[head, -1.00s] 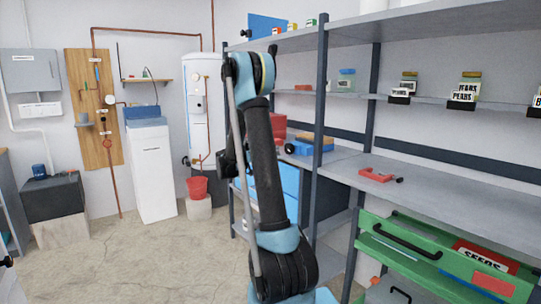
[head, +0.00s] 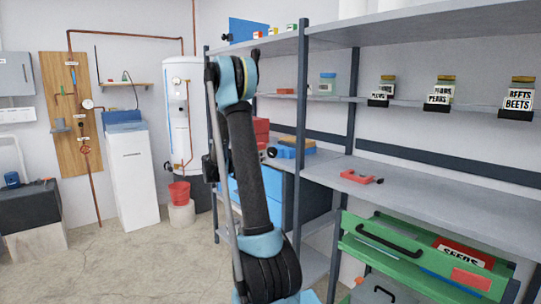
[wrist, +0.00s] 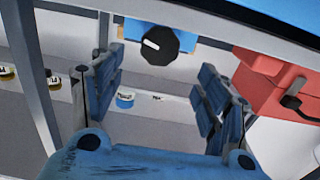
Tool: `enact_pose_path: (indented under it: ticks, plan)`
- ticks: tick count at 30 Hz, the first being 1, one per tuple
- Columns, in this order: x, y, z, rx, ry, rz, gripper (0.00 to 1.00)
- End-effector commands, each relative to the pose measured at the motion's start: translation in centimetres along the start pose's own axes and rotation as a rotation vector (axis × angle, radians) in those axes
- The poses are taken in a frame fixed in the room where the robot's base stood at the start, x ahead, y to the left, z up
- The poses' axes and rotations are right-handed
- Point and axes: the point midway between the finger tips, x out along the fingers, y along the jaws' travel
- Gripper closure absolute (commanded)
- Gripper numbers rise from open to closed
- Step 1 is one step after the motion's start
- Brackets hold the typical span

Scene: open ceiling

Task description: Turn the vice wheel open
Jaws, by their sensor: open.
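The vice looks to be the blue body (head: 292,150) on the workbench in the head view, with a round black wheel (head: 271,152) on its left end. In the wrist view the black wheel (wrist: 160,45) carries a white mark and sits against the blue body (wrist: 133,29). My gripper (wrist: 162,72) is open and empty, its blue-padded fingers spread to either side below the wheel. The wheel appears beyond the fingertips, and I see no contact. In the head view my arm hides most of the gripper.
Red boxes (head: 262,127) stand beside the vice; a red box with a black handle (wrist: 275,85) is close to the right finger. A shelf post (head: 301,130) rises in front of the bench. A red clamp-like tool (head: 360,176) lies on the grey bench (head: 430,195), otherwise largely clear.

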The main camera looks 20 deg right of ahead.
Motion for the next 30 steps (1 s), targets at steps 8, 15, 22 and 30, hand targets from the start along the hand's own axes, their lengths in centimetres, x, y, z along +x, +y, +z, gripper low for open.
enact_pose_path:
  ticks: [8,15,22,30]
  plan:
    - [5.1,0.1,0.0,0.000,0.000,0.004,0.32]
    - [8.6,0.1,0.0,-0.001,0.000,0.002,0.32]
    - [10.1,0.0,0.0,-0.001,0.000,0.001,0.32]
    - [10.2,0.0,0.0,-0.001,0.000,0.000,0.32]
